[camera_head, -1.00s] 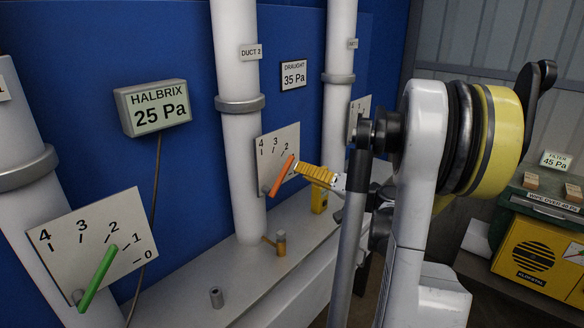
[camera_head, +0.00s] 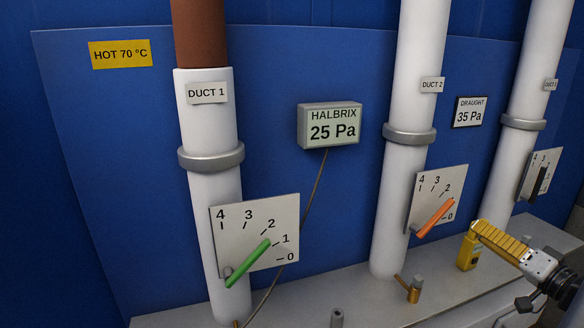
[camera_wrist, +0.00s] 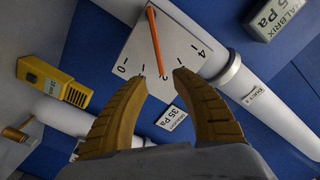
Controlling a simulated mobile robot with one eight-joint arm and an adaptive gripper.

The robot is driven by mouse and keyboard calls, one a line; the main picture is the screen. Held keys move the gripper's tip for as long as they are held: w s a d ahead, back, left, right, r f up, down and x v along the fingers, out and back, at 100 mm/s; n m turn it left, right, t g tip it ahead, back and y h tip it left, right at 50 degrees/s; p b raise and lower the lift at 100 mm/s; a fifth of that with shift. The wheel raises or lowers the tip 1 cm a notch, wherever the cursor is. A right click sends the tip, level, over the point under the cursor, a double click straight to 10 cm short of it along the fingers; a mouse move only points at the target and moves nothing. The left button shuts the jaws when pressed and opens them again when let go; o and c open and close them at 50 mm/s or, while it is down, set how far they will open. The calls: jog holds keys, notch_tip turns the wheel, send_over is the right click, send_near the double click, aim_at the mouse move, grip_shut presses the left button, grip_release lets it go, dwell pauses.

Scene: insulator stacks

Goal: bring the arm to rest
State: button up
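My gripper (camera_head: 476,228) has ribbed yellow fingers and is to the right of the orange lever (camera_head: 436,217) on the middle dial plate (camera_head: 427,190). The head view shows a gap between fingertips and lever. In the wrist view, my gripper (camera_wrist: 161,76) has its fingertips apart with nothing between the fingers. There the orange lever (camera_wrist: 155,42) lies beyond the tips, one end lining up with the gap. Much of my arm is outside the head view.
A green lever (camera_head: 247,263) is on the left dial, and a dark lever (camera_head: 541,181) on the right dial. A yellow device (camera_head: 468,253) stands on the grey ledge (camera_head: 370,300) below my gripper. A brass fitting (camera_head: 410,289) is nearby. White ducts rise behind. The HALBRIX display (camera_head: 331,126) reads 25 Pa.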

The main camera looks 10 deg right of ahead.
jog(key=w+a+f+n+g+y+b, duration=0.1)
jog(key=w+a+f+g+b, duration=0.15)
jog(key=a, duration=0.55)
jog(key=w+a+f+n+g+y+b, duration=0.1)
jog(key=a+f+g, duration=0.15)
jog(key=a, duration=0.45)
jog(key=w+a+f+n+g+y+b, duration=0.15)
jog(key=a+f, duration=0.25)
jog(key=a, duration=0.4)
jog(key=s+a+f+n+g+h+b, duration=0.2)
jog(key=s+a+f+b, duration=0.1)
jog(key=s+a, duration=0.3)
jog(key=s+a+f+n+g+h+b, duration=0.2)
jog(key=s+a+f, duration=0.4)
jog(key=a, duration=0.3)
jog(key=shift+s+a+f+n+h+b, duration=0.25)
jog(key=shift+s+a+n+h+b, duration=0.1)
jog(key=shift+s+h+b, duration=0.2)
